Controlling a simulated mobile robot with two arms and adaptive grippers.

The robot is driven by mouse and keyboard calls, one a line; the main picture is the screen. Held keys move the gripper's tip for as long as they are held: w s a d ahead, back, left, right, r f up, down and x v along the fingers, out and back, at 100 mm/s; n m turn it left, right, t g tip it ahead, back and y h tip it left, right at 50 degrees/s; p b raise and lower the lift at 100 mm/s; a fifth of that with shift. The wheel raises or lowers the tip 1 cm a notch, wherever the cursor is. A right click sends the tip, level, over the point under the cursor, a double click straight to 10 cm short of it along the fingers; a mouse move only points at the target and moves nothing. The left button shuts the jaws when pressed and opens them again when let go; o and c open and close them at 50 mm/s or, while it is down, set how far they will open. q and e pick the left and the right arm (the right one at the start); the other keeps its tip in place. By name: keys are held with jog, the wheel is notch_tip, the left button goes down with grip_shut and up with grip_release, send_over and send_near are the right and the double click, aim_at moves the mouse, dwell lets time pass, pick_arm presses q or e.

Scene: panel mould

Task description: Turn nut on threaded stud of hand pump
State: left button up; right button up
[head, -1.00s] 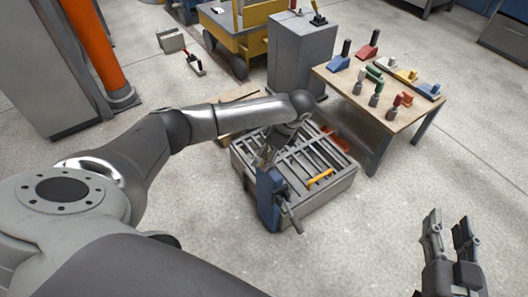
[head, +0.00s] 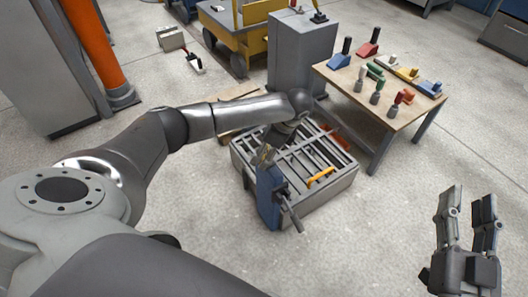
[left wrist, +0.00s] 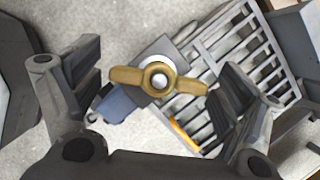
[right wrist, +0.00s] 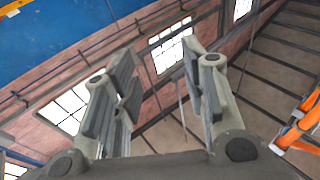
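The nut, a brass wing nut (left wrist: 157,79), shows in the left wrist view with its two wings spread left and right. The pale round end of the threaded stud (left wrist: 159,81) shows at its centre. The hand pump (head: 269,196) is a blue upright body at the near left corner of the grey slatted box. My left gripper (head: 268,147) is over the pump's top, small and partly hidden by its own wrist in the head view. In the left wrist view its fingers are open on either side of the nut, apart from it. My right gripper (head: 467,200) is open and empty at the lower right.
The grey slatted box (head: 320,192) with an orange-yellow handle (head: 321,177) stands beside the pump. A wooden table (head: 345,84) with coloured tools is behind it on the right. A grey cabinet (head: 302,60) stands at the back.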

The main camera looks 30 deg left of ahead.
pick_arm(q)
jog(key=c, duration=0.8)
jog(key=shift+n+p, duration=0.7)
jog(key=shift+p, duration=0.2)
jog(key=shift+n+g+h+p, duration=0.3)
jog(key=shift+n+g+p, duration=0.3)
jog(key=shift+n+p, duration=0.25)
pick_arm(e)
jog(key=s+d+f+g+h, duration=0.1)
jog(key=s+f+g, duration=0.1)
jog(key=f+g, duration=0.2)
jog(key=s+d+f+g+h, duration=0.2)
jog(key=f+g, duration=0.3)
jog(key=f, duration=0.5)
jog(key=shift+s+d+f, duration=0.25)
jog(key=shift+s+f, duration=0.05)
jog(key=shift+s, duration=0.25)
pick_arm(q)
jog(key=shift+n+g+h+p, duration=0.5)
jog(key=shift+n+p, duration=0.6)
jog(key=shift+n, duration=0.75)
pick_arm(e)
jog(key=s+d+f+g+h, duration=0.1)
jog(key=s+d+f+g, duration=0.2)
jog(key=s, duration=0.6)
jog(key=shift+s+d+f+m+g+h, duration=0.15)
jog(key=shift+s+f+m+g+h, duration=0.2)
jog(key=shift+f+g, duration=1)
